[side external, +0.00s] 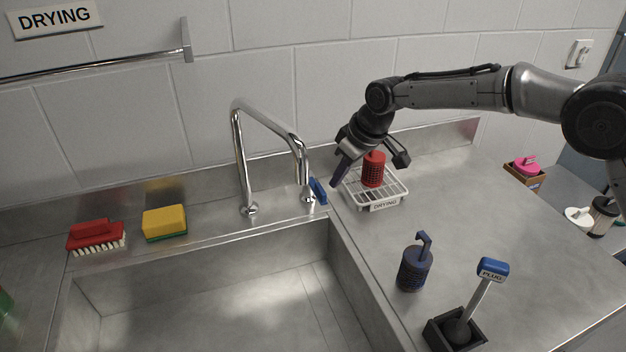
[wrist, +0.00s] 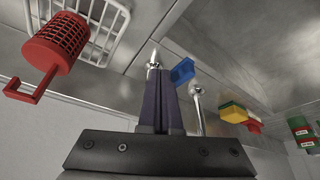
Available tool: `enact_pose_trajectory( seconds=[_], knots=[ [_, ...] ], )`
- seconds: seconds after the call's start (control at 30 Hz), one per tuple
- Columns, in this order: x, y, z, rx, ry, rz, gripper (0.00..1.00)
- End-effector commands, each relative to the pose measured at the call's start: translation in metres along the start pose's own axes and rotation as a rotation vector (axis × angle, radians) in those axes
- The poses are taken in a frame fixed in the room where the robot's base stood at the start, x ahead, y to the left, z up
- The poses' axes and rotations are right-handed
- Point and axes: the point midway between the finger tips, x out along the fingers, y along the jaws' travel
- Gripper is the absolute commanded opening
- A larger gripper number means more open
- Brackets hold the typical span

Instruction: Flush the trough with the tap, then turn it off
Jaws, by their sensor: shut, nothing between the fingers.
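The chrome tap (side external: 238,150) stands behind the steel trough (side external: 210,310), its spout bent over toward the basin. No water stream shows at the spout. Its blue lever (side external: 318,191) sits to the right of the spout, on a small chrome valve. The lever also shows in the wrist view (wrist: 182,71). My gripper (side external: 337,183) is shut and empty, just right of and above the lever. In the wrist view the dark fingers (wrist: 161,100) are together, close beside the lever in the picture; I cannot tell whether they touch. The trough floor looks bare where visible.
A white drying rack (side external: 400,187) holding a red basket with a hook (side external: 373,170) stands right beside my gripper. A dark blue hooked basket (side external: 414,268) and a plug in a black holder (side external: 447,341) stand front right. A red brush (side external: 95,237) and yellow sponge (side external: 164,220) lie left.

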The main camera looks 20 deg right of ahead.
Motion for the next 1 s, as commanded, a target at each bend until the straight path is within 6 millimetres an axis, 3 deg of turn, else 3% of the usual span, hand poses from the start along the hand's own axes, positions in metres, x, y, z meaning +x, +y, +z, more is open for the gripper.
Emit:
enact_pose_trajectory(
  seconds=[0.5, 1.0],
  knots=[
    [0.017, 0.000, 0.007, 0.000, 0.001, 0.000, 0.00],
    [0.019, -0.002, 0.006, -0.001, 0.001, 0.000, 0.00]
  ],
)
